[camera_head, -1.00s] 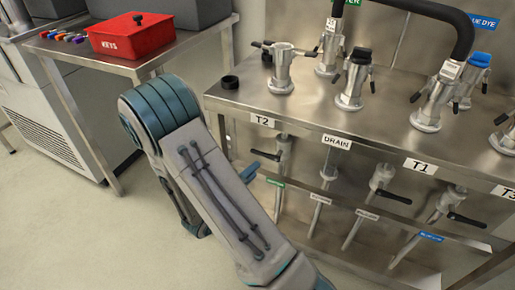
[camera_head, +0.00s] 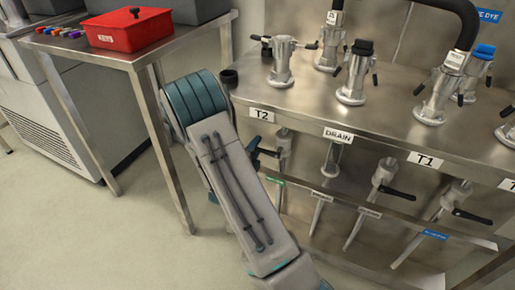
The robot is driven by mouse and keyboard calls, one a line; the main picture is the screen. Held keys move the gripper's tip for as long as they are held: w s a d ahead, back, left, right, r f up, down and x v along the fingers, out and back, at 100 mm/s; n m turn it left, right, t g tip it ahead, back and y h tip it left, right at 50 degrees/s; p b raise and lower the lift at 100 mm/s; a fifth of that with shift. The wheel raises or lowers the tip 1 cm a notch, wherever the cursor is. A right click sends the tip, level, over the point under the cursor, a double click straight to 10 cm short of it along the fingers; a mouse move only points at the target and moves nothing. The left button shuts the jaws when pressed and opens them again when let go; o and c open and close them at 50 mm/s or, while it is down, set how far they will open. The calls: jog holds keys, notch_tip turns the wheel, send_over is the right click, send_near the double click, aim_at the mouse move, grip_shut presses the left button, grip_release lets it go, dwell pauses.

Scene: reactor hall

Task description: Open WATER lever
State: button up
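Several valves with pipes hang under the steel bench. The leftmost valve (camera_head: 283,142), below the T2 sign, has a small green label (camera_head: 274,181) on its pipe; its text is too small to read. A dark lever handle (camera_head: 268,153) points left from this valve towards my arm. My arm stands in front of the left end of the bench, and its upper link partly covers the area beside this handle. My gripper is not visible, so I cannot tell whether it touches the handle.
The bench top (camera_head: 310,100) carries several metal fittings, black hoses and a black ring (camera_head: 229,79). Other valves sit under the DRAIN (camera_head: 338,135) and T1 (camera_head: 424,160) signs. A side table (camera_head: 150,58) at left holds a red KEYS box (camera_head: 128,29). Floor is clear at lower left.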

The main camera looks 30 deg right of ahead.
jog(key=shift+x, duration=0.8)
grip_shut()
jog(key=shift+a+r, duration=0.15)
